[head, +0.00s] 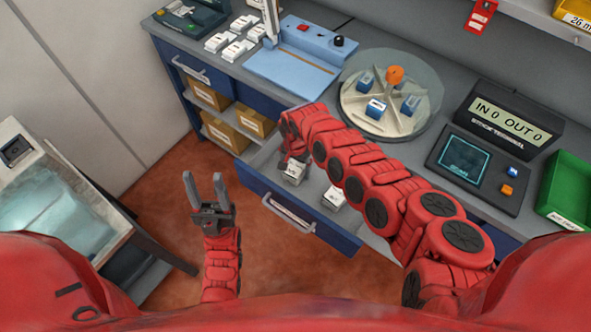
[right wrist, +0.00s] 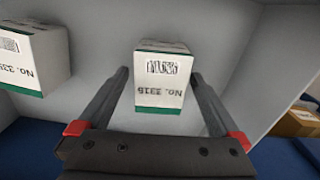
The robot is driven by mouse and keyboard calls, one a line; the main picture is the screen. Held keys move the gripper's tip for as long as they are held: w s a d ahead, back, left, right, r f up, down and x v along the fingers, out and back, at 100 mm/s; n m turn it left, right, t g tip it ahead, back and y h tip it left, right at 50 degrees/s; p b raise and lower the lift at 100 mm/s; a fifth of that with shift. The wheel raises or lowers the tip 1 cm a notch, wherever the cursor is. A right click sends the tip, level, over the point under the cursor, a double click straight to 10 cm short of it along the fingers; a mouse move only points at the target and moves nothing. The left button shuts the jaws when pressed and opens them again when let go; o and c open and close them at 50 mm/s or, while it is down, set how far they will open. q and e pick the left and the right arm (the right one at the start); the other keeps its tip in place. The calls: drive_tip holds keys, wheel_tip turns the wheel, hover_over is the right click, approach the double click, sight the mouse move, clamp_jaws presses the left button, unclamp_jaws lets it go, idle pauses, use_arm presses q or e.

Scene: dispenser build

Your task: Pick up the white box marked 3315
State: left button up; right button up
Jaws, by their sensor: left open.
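A white box with a green edge (right wrist: 163,80) stands in the open drawer (right wrist: 95,92). Its label reads No. 3315, upside down in the right wrist view. In the head view this box (head: 293,172) is partly covered by my right gripper (head: 294,158). In the right wrist view my right gripper (right wrist: 160,76) is open, with one finger at each side of the box and small gaps showing. A second, similar white box (right wrist: 38,58) stands to the left; it also shows in the head view (head: 334,197). My left gripper (head: 206,185) is open and empty over the floor.
The drawer front (head: 290,208) is pulled out from the grey counter. On the counter are a blue press (head: 295,65), a round turntable (head: 398,115), a terminal (head: 470,165), and a green bin (head: 568,190). Brown boxes (head: 225,132) fill shelves beside the drawer.

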drive_tip(key=c, duration=1.4)
clamp_jaws()
drive_tip(key=shift+r, duration=0.15)
